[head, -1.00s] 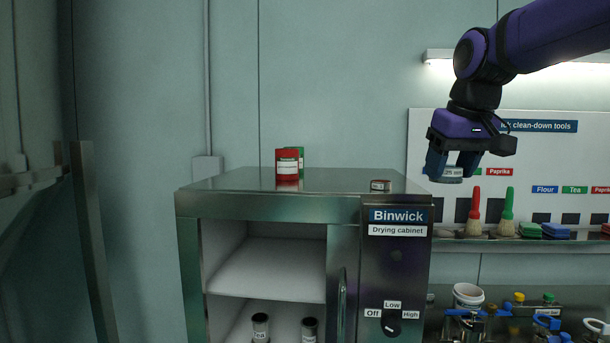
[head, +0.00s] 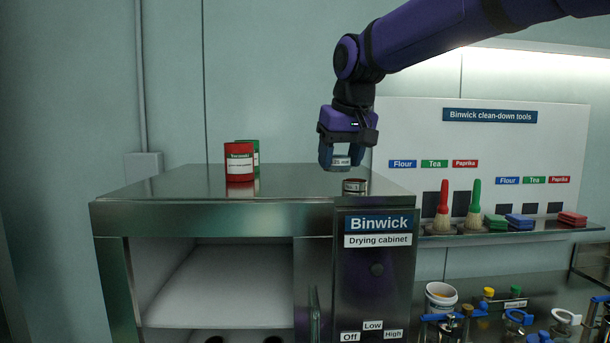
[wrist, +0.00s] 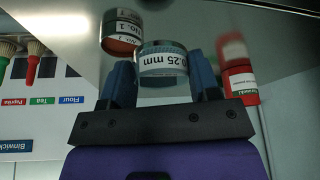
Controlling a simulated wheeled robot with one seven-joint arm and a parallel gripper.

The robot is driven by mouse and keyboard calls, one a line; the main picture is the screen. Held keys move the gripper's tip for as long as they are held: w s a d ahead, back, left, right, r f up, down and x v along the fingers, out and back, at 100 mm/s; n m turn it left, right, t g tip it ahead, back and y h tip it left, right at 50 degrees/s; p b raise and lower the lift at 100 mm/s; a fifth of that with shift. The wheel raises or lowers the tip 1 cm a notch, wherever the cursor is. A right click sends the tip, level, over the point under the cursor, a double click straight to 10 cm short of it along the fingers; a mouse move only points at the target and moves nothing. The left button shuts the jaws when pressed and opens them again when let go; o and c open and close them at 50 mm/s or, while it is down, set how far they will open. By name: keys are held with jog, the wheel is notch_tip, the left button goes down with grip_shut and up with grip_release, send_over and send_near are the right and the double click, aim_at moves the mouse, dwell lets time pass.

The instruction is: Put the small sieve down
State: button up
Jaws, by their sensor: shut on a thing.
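The small sieve (head: 341,161), a short metal ring labelled "0.25 mm" in the wrist view (wrist: 163,62), is held between the blue fingers of my gripper (head: 341,160). In the head view my gripper hangs fingers down at the cabinet top's right part, and the sieve appears a little above the surface. A short round tin (head: 355,187) stands on the cabinet top near the front right corner. In the wrist view this tin (wrist: 122,32) is labelled "No. 1" and has reddish contents. It sits close beside the held sieve.
The drying cabinet top (head: 180,187) is mostly bare. A red canister (head: 239,162) and a green canister (head: 255,150) stand on it to the left. A shelf (head: 520,236) at the right holds brushes and coloured blocks.

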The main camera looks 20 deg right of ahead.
send_over(306, 189)
jog(key=s, duration=0.1)
jog(key=shift+s+f, duration=0.15)
jog(key=shift+f, duration=1.95)
jog(key=shift+f, duration=0.15)
jog(key=o, duration=0.9)
jog(key=v, duration=1.2)
jog(key=shift+t, duration=0.5)
jog(key=s+d+f, duration=0.2)
jog(key=s+f, duration=0.4)
jog(key=s, duration=0.2)
jog(key=s+d+f, duration=0.2)
jog(key=s+f, duration=0.5)
jog(key=s+d+f, duration=0.2)
jog(key=s+f, duration=0.5)
jog(key=s, duration=0.1)
jog(key=shift+s+d+f, duration=0.25)
jog(key=shift+s+d, duration=0.05)
jog(key=shift+d, duration=0.1)
